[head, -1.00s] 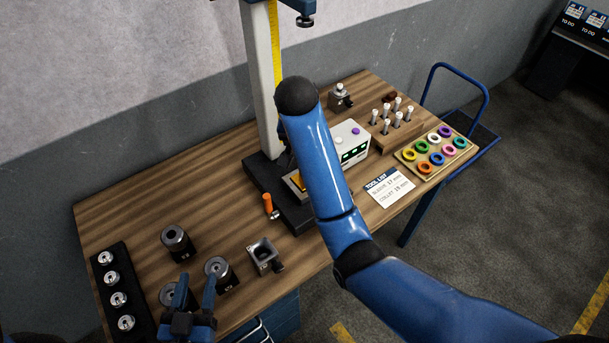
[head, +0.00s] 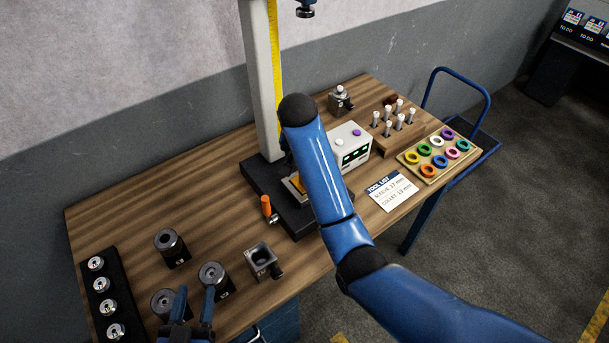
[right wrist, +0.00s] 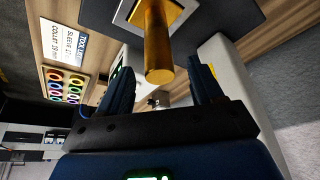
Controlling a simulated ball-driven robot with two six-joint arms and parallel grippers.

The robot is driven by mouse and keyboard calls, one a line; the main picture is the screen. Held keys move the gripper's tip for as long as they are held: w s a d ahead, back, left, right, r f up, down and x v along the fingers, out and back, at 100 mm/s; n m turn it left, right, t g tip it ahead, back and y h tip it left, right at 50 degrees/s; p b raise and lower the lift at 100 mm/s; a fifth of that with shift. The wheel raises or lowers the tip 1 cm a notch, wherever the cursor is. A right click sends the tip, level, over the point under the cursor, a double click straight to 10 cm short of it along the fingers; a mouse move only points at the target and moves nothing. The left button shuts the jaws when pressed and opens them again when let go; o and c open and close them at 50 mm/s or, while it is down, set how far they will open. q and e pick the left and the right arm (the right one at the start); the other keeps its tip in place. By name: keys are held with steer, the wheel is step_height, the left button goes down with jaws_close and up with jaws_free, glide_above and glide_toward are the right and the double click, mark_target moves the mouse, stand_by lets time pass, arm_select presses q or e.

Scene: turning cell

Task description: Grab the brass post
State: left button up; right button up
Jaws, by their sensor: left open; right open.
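The brass post (right wrist: 158,48) is a gold cylinder in the right wrist view, on a square, pale-rimmed plate. Its near end lies between the two fingers of my open right gripper (right wrist: 159,68), with a gap visible on each side. I cannot tell how deep it sits between them. In the head view my right arm covers that gripper and the post; only a bit of the gold-coloured area (head: 297,184) shows beside the arm. My left gripper (head: 194,298) is open and empty at the front left of the bench, near the dark round holders.
A grey column stands on a black base (head: 257,178). An orange handle (head: 266,206) is left of my arm, and a white box (head: 350,150) is right of it. A ring tray (head: 436,172), a peg block (head: 412,128) and a black collet strip (head: 87,292) also stand on the bench.

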steer(key=shift+x, duration=1.2)
steer(key=shift+c, duration=0.5)
jaws_close()
steer(key=shift+w+r, duration=0.1)
steer(key=shift+r, duration=0.1)
